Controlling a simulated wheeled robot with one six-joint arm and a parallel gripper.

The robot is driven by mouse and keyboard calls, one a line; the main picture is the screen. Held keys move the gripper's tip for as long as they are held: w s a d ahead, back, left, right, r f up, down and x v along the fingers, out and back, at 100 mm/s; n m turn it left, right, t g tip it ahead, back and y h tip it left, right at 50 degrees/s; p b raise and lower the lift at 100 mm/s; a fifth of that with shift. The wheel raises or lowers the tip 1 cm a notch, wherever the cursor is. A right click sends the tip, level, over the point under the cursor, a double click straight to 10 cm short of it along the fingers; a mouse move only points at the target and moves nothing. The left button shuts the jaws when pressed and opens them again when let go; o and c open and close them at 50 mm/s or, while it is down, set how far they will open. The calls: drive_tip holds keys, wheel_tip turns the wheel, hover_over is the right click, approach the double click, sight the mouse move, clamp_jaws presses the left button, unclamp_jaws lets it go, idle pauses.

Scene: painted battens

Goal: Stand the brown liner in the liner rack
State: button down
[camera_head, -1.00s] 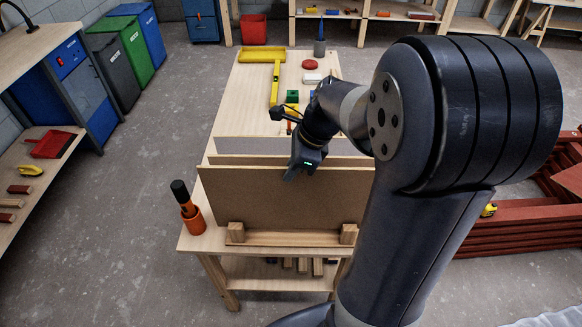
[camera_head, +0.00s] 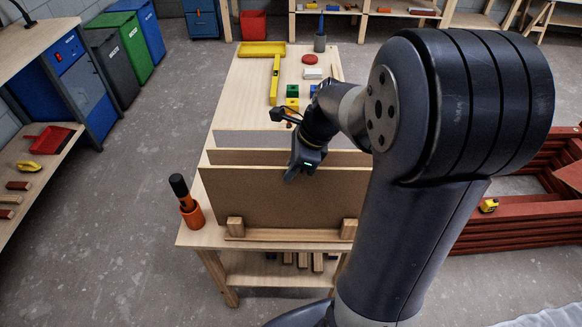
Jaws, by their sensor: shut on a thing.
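The brown liner (camera_head: 270,202) is a wide flat brown panel. It stands upright at the near end of the workbench, behind the wooden posts of the liner rack (camera_head: 290,235). Its lower edge is close to the rack's bar; whether it rests fully in the rack I cannot tell. My gripper (camera_head: 296,176) is at the liner's top edge, shut on it, with the fingertips partly hidden by my wrist. Behind it stand another wood-coloured panel (camera_head: 232,157) and a grey panel (camera_head: 245,139). My arm hides the liner's right end.
An orange cup with a dark-handled tool (camera_head: 190,208) stands at the bench's left corner. A yellow level (camera_head: 275,82), coloured blocks (camera_head: 292,91) and a yellow tray (camera_head: 262,49) lie farther back. Red battens (camera_head: 530,235) are stacked at the right.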

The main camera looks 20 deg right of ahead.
drive_tip(key=shift+f+b, duration=0.45)
drive_tip(key=shift+f, duration=0.35)
drive_tip(key=c, duration=1.5)
unclamp_jaws()
drive_tip(key=shift+o, duration=0.2)
drive_tip(key=v, duration=1)
drive_tip(key=shift+d+r, duration=0.1)
drive_tip(key=shift+r, duration=0.3)
drive_tip(key=shift+f, duration=0.1)
drive_tip(key=x, duration=1)
drive_tip(key=shift+f, duration=0.1)
